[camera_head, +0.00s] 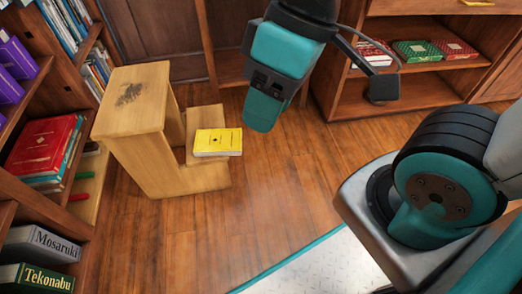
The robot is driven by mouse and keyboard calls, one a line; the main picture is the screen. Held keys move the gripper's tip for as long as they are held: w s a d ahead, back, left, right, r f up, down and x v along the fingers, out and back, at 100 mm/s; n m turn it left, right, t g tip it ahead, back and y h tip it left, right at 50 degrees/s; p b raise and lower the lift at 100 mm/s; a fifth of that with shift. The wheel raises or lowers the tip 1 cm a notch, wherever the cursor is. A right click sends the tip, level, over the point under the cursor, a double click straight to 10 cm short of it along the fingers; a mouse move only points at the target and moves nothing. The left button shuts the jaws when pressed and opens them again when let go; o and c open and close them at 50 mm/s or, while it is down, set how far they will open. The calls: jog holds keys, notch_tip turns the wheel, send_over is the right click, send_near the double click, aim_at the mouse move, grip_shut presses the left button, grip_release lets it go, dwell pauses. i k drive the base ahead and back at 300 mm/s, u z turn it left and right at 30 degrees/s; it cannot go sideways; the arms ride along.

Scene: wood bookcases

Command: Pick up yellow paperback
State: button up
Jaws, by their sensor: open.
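The yellow paperback (217,142) lies flat on the lower step of a light wooden step stool (150,160), cover up, in the head view. My gripper (262,112) is teal and points down, to the right of the paperback and a little above it in the picture. It is apart from the book and holds nothing that I can see. Its jaws are open, though from this side the gap between the fingers is hidden.
A bookcase at the left holds red books (42,145), purple books (14,68) and dark volumes (42,244). The stool's taller step stands left of the paperback. Wooden floor (180,240) in front is clear.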

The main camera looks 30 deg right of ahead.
aim_at(224, 142)
jog(key=z, duration=0.25)
jog(key=k, duration=0.6)
jog(key=z, duration=1.05)
jog(key=i, duration=1.35)
jog(key=u, duration=0.85)
